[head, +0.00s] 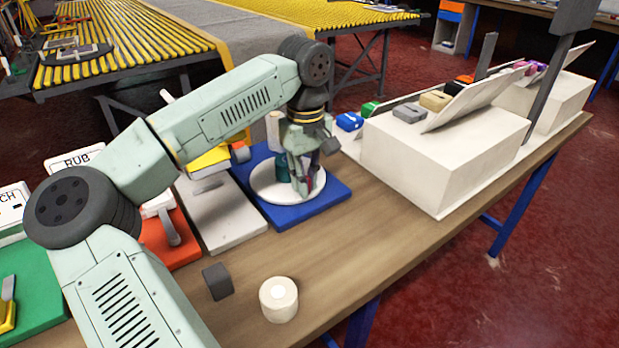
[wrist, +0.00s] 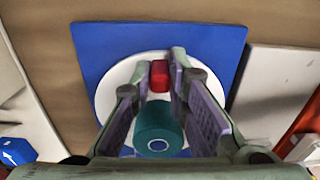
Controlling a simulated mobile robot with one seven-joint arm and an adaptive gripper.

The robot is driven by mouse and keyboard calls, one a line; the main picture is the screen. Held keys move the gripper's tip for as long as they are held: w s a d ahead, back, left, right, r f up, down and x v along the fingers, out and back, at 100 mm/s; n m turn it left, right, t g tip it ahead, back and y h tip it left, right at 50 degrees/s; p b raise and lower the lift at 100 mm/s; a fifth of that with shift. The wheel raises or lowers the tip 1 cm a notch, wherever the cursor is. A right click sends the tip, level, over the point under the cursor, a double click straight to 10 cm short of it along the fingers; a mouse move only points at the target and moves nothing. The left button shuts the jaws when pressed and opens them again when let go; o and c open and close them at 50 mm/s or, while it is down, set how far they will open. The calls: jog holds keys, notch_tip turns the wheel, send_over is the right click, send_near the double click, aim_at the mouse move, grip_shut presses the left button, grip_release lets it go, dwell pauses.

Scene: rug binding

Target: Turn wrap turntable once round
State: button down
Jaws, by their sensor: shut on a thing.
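The wrap turntable is a white disc (head: 262,187) on a blue square base (head: 328,203) on the wooden bench. It also shows in the wrist view as the white disc (wrist: 107,98) on the blue base (wrist: 90,45). A red knob (wrist: 159,76) stands near the disc's edge. A teal roll (wrist: 158,125) stands on the disc beside it. My gripper (head: 308,188) is low over the disc, its fingers on either side of the red knob and shut on it. The knob's lower part is hidden in the wrist view.
A dark grey block (head: 217,281) and a white roll (head: 279,301) stand at the bench's front. A large white box (head: 410,165) stands to the right. A pale board (head: 228,222) and an orange board (head: 180,246) lie left of the base. Bench between base and front edge is clear.

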aim_at(292, 197)
jog(key=shift+s+a+m, duration=0.4)
jog(key=shift+a+m, duration=0.25)
jog(key=shift+m, duration=0.55)
jog(key=shift+s+a+m, duration=0.25)
jog(key=shift+a+m, duration=0.35)
jog(key=shift+m, duration=0.5)
jog(key=shift+a+m, duration=0.15)
jog(key=shift+m, duration=0.15)
jog(key=c, duration=1.6)
grip_release()
jog(key=shift+o, duration=0.2)
notch_tip(292, 197, up, 12)
